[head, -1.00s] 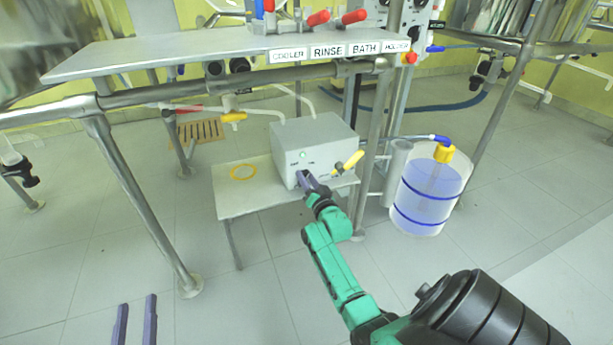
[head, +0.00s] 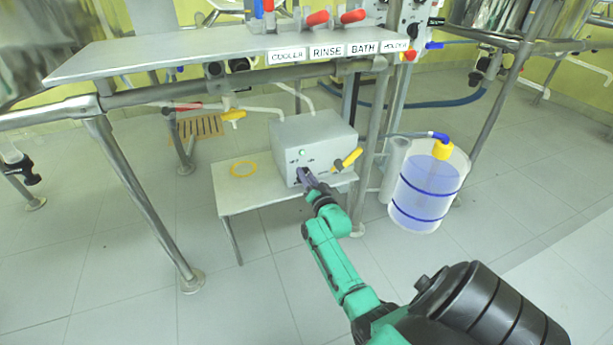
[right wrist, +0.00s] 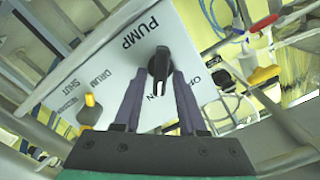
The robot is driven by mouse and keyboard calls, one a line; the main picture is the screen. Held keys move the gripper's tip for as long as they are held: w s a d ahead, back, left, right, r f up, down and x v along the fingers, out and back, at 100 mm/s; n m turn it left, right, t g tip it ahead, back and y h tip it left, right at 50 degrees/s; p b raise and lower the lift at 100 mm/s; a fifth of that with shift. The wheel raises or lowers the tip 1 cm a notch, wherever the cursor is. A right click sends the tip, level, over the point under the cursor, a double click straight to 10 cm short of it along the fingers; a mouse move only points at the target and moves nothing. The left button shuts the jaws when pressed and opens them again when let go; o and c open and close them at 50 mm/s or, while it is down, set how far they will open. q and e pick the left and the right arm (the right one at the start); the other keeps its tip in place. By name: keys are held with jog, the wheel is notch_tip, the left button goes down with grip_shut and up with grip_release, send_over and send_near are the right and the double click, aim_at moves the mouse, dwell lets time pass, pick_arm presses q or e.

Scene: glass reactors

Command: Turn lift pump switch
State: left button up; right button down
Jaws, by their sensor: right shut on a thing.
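The pump box (head: 325,130) is a light grey box on a low table, with a small green light on its front. In the right wrist view its panel (right wrist: 110,60) bears the word PUMP beside a black switch knob (right wrist: 160,66). My right gripper (head: 305,175) reaches the box front from below right. Its two purple fingers (right wrist: 158,82) are shut on the switch knob, one on each side. The fingers partly cover the lettering beside the knob. My left gripper is out of view.
A yellow-handled valve (head: 350,158) sticks out just right of my right gripper. A yellow ring (head: 243,170) lies on the low table (head: 235,202). A clear drum (head: 428,190) of bluish liquid stands to the right. Frame legs (head: 140,200) and a shelf (head: 210,52) surround the box.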

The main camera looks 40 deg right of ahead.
jog(key=c, duration=0.8)
grip_release()
pick_arm(q)
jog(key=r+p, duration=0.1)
jog(key=p, duration=0.1)
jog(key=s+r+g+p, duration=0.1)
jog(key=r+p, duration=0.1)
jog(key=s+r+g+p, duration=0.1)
jog(key=p, duration=0.1)
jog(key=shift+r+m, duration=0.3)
pick_arm(e)
jog(key=v, duration=1.4)
jog(key=shift+s, duration=0.3)
jog(key=shift+a, duration=0.15)
